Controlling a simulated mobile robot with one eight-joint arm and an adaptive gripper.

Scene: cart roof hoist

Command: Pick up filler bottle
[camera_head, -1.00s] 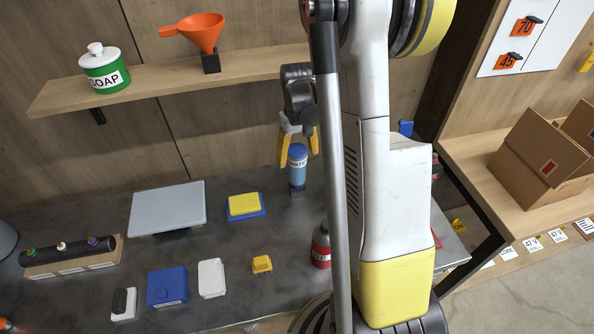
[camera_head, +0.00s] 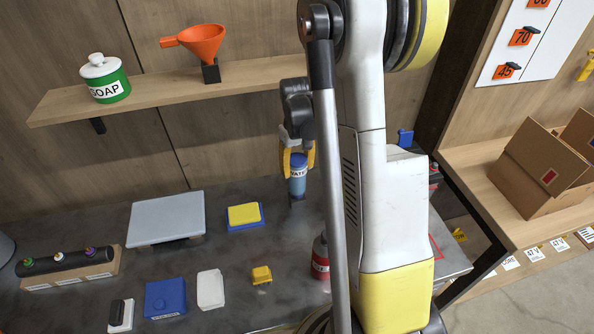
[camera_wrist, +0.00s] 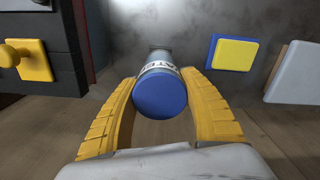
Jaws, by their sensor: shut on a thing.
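The filler bottle (camera_head: 298,183) is blue with a white label that reads roughly "WATE". It stands upright on a small dark base on the grey worktop, below the shelf. My gripper (camera_head: 298,162) comes from above with its yellow fingers on either side of the bottle's top, shut on it. In the wrist view the round blue cap (camera_wrist: 160,95) lies between the two curved yellow fingers, with the label ring behind it. I cannot tell whether the bottle's foot is clear of its base.
A red bottle (camera_head: 320,258) stands in front, close to my arm. A yellow-and-blue block (camera_head: 244,214) and a grey plate (camera_head: 166,217) lie to the left. The wooden shelf (camera_head: 150,95) above holds a soap jar (camera_head: 105,78) and an orange funnel (camera_head: 200,43).

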